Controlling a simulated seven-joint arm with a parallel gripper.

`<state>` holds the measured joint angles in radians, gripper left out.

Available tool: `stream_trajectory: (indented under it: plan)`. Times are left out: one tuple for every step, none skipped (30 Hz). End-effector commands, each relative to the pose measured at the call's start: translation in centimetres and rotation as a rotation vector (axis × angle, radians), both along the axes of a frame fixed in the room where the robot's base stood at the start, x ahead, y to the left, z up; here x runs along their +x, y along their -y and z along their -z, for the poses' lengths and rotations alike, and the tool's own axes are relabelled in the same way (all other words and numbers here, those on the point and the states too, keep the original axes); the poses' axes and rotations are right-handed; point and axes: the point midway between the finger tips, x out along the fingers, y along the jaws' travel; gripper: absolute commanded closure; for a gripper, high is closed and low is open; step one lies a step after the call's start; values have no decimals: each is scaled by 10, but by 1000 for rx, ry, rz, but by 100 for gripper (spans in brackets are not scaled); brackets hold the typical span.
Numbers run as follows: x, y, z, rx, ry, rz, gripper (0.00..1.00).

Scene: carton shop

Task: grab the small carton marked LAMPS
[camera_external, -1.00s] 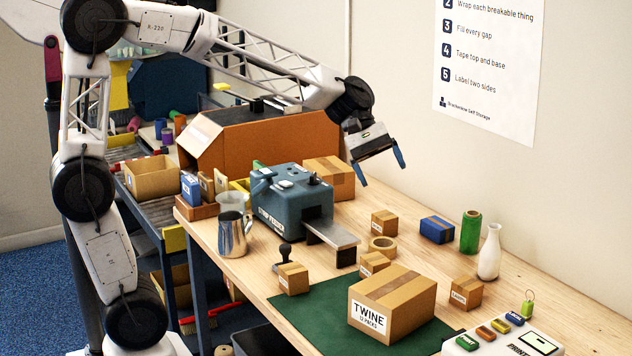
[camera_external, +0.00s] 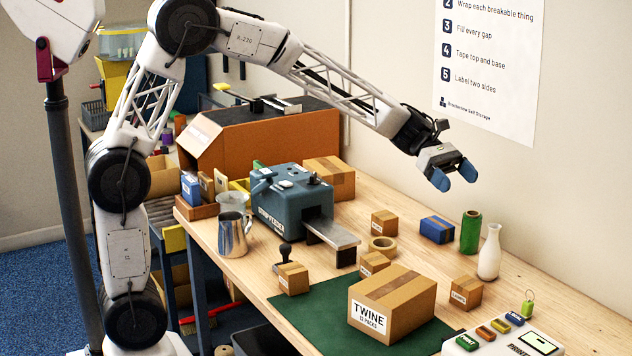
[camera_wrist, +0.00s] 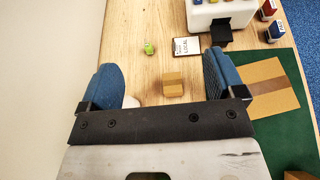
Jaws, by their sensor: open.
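A small brown carton (camera_external: 466,292) with a white label stands to the right of the large TWINE carton; its lettering is too small to read for sure. In the wrist view what looks like the same carton (camera_wrist: 172,84) lies between my fingers in the picture, well below them. Other small cartons stand by the tape roll (camera_external: 384,222), behind the TWINE carton (camera_external: 374,263) and near the stamp (camera_external: 293,278); I cannot read LAMPS on any. My gripper (camera_external: 454,176) is open and empty, high above the table's back part; its blue fingers also show in the wrist view (camera_wrist: 163,75).
The TWINE carton (camera_external: 391,304) stands on a green mat (camera_external: 314,311). A white bottle (camera_external: 489,253), green cylinder (camera_external: 470,232) and blue box (camera_external: 437,229) stand behind the labelled carton. A white printer (camera_external: 505,341) is at front right. Bare wood surrounds the labelled carton.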

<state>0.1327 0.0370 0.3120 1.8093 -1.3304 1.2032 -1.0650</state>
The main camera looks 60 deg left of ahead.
Motion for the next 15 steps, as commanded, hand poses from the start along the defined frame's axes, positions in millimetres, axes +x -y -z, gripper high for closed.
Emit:
stream_trajectory:
  plan:
    - [2, 1, 8, -4, -9, -3, 12]
    - [1, 1, 16, -2, -8, -3, 12]
    - [1, 0, 25, -2, -7, -3, 12]
    - [1, 1, 31, -2, -6, -4, 12]
    - [1, 0, 38, -2, -7, -4, 12]
    - [1, 0, 48, -1, -6, -3, 12]
    - [1, 0, 55, -1, -7, -3, 12]
    - [1, 0, 61, -1, -7, -3, 12]
    - [1, 0, 71, -1, -6, -3, 12]
    - [1, 0, 78, -2, -6, -3, 12]
    - [1, 0, 85, -2, -6, -3, 12]
    - [1, 0, 95, -2, -7, -3, 12]
    - [1, 0, 104, -1, -8, -2, 12]
    - [1, 0, 112, -1, -7, -2, 12]
    - [0, 0, 122, -1, -7, -2, 12]
